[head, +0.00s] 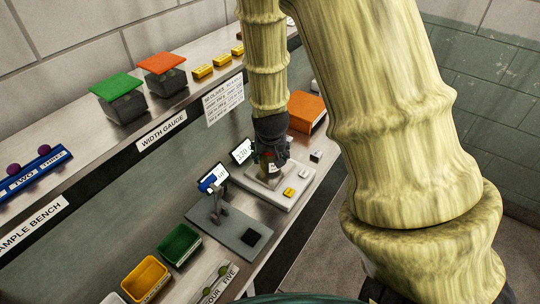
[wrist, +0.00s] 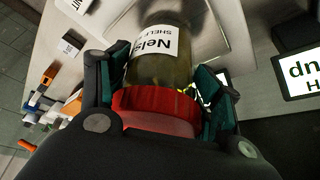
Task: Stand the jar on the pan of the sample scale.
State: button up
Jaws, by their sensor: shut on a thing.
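My gripper (head: 270,140) is shut on the jar (wrist: 158,60), with a finger on each side of it in the wrist view. The jar has a red lid (wrist: 155,105), a dark olive glass body and a white label with partly hidden print. The pan (wrist: 205,35) shows behind the jar in the wrist view. I cannot tell whether the jar's base touches it.
A lit display (head: 241,151) stands behind the scale. Left of it is a grey device (head: 228,222) with its own screen and a black pad. An orange box (head: 307,112) lies beyond. Yellow (head: 146,279) and green (head: 180,244) bins stand nearer. A shelf (head: 190,88) runs above the bench.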

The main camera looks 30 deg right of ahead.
jog(key=o, duration=1.7)
jog(key=shift+o, duration=0.2)
jog(key=b+v, duration=0.2)
jog(key=v, duration=1)
